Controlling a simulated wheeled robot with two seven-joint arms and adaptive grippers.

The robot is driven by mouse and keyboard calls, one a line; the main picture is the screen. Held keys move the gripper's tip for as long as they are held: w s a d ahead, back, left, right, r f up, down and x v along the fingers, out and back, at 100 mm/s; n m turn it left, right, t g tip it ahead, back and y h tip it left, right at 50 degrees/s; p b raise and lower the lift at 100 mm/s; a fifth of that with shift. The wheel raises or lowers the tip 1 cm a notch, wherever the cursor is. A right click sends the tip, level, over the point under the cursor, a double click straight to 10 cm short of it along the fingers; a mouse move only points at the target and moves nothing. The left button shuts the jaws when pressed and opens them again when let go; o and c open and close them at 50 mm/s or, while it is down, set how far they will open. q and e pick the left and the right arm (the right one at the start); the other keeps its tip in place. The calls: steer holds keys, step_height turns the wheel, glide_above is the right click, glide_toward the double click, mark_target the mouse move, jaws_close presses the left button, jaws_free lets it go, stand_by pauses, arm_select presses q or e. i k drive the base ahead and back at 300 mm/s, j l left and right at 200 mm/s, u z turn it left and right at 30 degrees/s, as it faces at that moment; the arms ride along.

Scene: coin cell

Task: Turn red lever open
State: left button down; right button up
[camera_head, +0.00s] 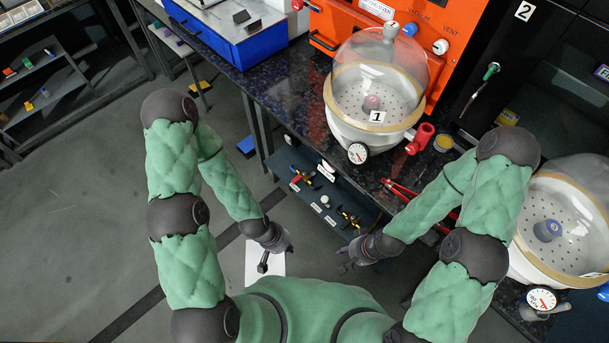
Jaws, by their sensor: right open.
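The red lever (421,137) sits on the right side of the glass vacuum desiccator labelled 1 (345,121), near its base. It stands on the dark speckled bench, with a dial gauge (358,153) at its front. My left gripper (264,264) hangs over the floor in front of the bench, far below and left of the lever; its fingers are too small to read. My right gripper (345,260) is open and appears empty, below and left of the lever and well apart from it. Nothing covers the lever.
An orange oven (340,22) stands behind the desiccator. A second desiccator (520,260) is at the right, beside my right arm. Red-handled pliers (398,188) and a yellow-topped small container (444,142) lie near the lever. A lower shelf (325,190) holds small tools.

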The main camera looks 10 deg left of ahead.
mark_target(299, 176)
steer(key=j+z, duration=0.25)
steer(key=j, duration=0.65)
steer(key=j+z, duration=0.25)
steer(key=j, duration=0.65)
steer(key=k+j+z, duration=0.1)
steer(key=j+z, duration=0.15)
steer(key=j, duration=0.6)
